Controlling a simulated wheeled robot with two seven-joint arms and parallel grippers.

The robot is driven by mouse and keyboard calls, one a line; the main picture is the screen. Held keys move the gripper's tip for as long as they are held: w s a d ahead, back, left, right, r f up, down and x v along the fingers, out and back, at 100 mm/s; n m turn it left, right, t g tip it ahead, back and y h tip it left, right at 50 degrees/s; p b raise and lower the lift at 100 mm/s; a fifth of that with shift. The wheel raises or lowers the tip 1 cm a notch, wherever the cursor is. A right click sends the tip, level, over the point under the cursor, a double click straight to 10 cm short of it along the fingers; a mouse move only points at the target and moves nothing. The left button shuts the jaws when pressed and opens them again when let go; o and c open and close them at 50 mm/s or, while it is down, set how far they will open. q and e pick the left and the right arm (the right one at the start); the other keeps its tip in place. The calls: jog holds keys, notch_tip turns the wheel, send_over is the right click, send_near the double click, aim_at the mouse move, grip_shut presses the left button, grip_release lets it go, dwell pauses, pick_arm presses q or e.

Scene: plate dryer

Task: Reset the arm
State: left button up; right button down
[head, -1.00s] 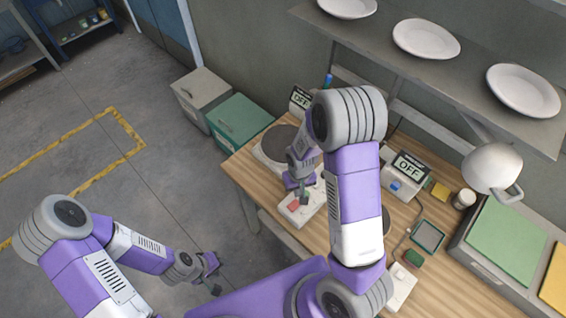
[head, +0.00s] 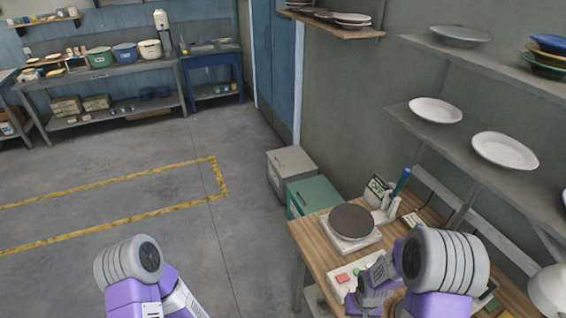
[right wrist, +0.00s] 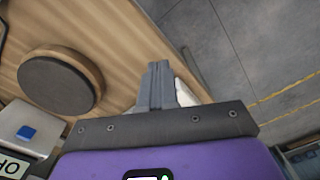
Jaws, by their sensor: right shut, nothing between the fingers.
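My right gripper shows in the right wrist view (right wrist: 160,85), its two fingers together with nothing between them, above the wooden bench. In the head view my right arm comes up at the lower right beside a white control box (head: 345,274) with a red and a green button. My right fingertips cannot be made out there. My left arm shows only at the bottom left edge of the head view, and its gripper is outside the picture. A plate dryer with a dark round top (head: 352,221) on a white base sits at the bench's far end.
The wooden bench (head: 312,246) is at the lower right. A teal cabinet (head: 313,196) and a grey cabinet (head: 291,163) stand behind it. Wall shelves (head: 470,155) hold white plates (head: 505,150). Open floor (head: 190,240) with yellow lines lies left.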

pick_arm(q)
notch_tip(320, 180, down, 16)
jog(key=w+b, duration=0.1)
jog(key=b, duration=1.3)
jog(key=shift+w+b, duration=0.25)
jog(key=shift+b, duration=0.05)
pick_arm(e)
jog(key=s+a+f+y, duration=0.1)
jog(key=a+f, duration=0.3)
jog(key=f, duration=0.4)
jog(key=s+a+f+y, duration=0.1)
jog(key=s+a+f, duration=0.3)
jog(key=f, duration=0.4)
jog(key=s+a+f+m+y, duration=0.1)
jog(key=s+a+f, duration=0.2)
jog(key=f, duration=0.5)
jog(key=shift+s+a+f+t+y, duration=0.2)
jog(key=shift+s+a+t+y, duration=0.1)
jog(key=shift+a+y, duration=0.15)
pick_arm(q)
jog(key=shift+r, duration=0.15)
